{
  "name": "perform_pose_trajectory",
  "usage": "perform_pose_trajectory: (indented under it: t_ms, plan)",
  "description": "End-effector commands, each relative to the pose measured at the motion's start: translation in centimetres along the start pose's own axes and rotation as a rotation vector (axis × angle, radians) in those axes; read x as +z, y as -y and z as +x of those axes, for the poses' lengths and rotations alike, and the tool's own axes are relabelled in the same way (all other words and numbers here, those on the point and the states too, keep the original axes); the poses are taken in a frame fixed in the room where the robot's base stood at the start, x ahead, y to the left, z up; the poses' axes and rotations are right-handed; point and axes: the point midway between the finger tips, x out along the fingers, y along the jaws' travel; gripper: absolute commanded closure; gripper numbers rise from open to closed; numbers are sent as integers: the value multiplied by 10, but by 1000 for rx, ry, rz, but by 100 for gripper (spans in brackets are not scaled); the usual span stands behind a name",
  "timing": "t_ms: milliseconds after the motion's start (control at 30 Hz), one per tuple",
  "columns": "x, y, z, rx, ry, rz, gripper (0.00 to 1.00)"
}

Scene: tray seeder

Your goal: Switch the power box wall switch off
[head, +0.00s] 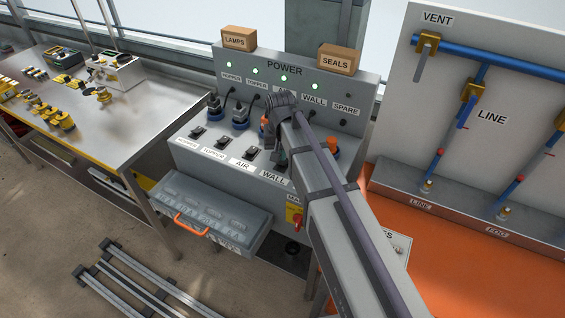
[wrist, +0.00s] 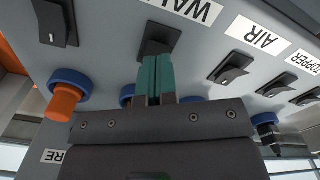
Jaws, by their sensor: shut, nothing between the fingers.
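The power box (head: 360,98) stands in the middle of the head view, with a row of black rocker switches on its sloped front. In the wrist view, which shows the panel upside down, the wall switch (wrist: 158,36) sits beside its WALL label (wrist: 185,10). My gripper (wrist: 154,62) has its teal fingers shut and empty, with the tips at the wall switch and overlapping part of it. I cannot tell whether they touch it. In the head view my arm and gripper hide most of this switch above the WALL label (head: 273,175).
The air switch (wrist: 231,67) and topper switch (wrist: 277,84) are close by. Another switch (wrist: 54,22) lies on the other side. An orange plug (wrist: 64,102) sits near my fingers. Green lights (head: 283,78) glow on the back panel. A drawer (head: 215,215) juts out below.

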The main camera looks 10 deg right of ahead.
Motion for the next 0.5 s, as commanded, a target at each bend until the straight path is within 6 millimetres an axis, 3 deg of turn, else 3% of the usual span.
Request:
perform_pose_trajectory:
  t_ms: [500]
  plan:
    - [0,0,9,0,0,0,100]
